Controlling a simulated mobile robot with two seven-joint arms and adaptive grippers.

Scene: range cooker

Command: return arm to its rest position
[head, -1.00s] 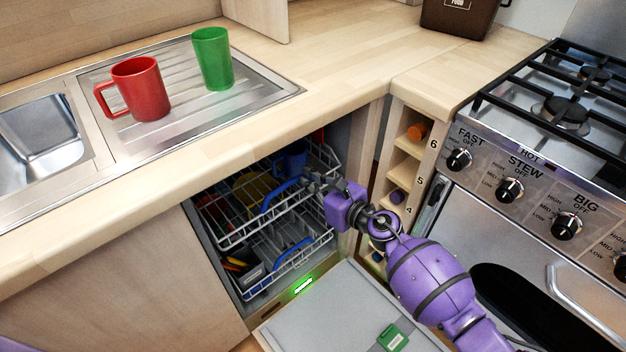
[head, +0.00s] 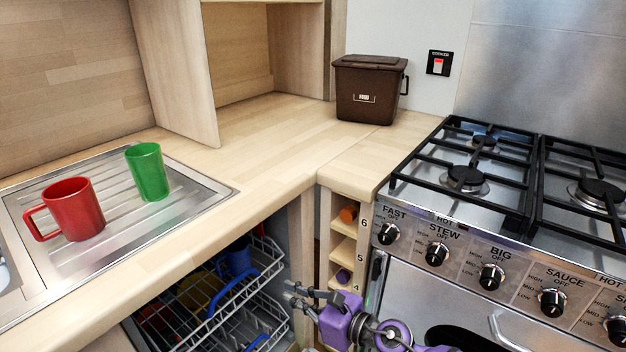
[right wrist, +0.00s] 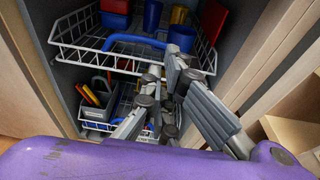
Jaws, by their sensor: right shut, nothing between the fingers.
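My right gripper (head: 293,293) is purple and grey, low in the head view, at the right side of the dishwasher opening. Its fingers are shut with nothing between them. In the right wrist view the closed fingers (right wrist: 168,80) point at the upper dishwasher rack (right wrist: 75,38). I cannot tell how close the tips are to the rack. The same rack (head: 262,262) shows in the head view with a blue handle and cups in it. My left gripper is not in view.
A red mug (head: 73,209) and a green cup (head: 148,172) stand on the sink drainer (head: 200,190). A brown food bin (head: 368,88) stands on the worktop. A narrow bottle rack (head: 341,246) and the range cooker (head: 470,230) are right of the dishwasher. The middle worktop is clear.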

